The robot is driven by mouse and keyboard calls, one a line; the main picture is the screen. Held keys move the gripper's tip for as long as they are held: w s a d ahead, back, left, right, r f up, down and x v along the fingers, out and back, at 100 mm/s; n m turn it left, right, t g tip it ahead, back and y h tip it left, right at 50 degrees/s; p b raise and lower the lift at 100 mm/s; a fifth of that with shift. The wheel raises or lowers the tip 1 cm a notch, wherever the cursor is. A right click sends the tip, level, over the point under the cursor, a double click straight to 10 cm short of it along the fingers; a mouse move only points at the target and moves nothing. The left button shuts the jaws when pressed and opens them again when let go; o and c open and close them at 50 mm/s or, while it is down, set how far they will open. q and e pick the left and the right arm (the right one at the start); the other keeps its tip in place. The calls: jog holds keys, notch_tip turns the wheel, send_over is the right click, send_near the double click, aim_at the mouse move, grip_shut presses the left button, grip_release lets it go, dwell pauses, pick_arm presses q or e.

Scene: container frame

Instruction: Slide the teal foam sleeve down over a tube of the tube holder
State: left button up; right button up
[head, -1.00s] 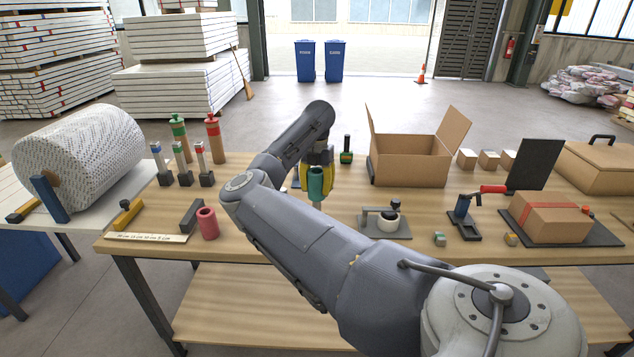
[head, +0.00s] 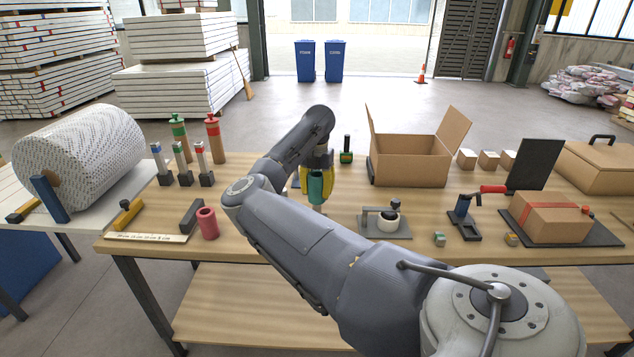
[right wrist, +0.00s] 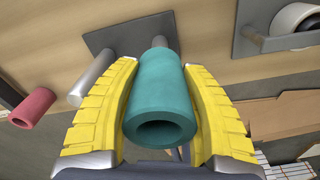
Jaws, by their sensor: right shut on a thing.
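The teal foam sleeve (head: 316,187) is held upright between the yellow fingers of my right gripper (head: 317,180). In the right wrist view the sleeve (right wrist: 158,95) sits between both finger pads of the gripper (right wrist: 160,110), its near opening dark. The tube holder's grey plate (right wrist: 112,30) lies beyond it. A second silver tube (right wrist: 93,77) stands bare to the left. My arm hides most of the holder in the head view. My left gripper is not in view.
A pink sleeve (head: 208,223) stands to the left near a dark block (head: 191,215). A tape dispenser (head: 384,222) is close on the right.

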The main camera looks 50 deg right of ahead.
aim_at(317, 210)
jog(key=shift+f, duration=4.4)
dwell(2.6)
jog(key=o, duration=1.5)
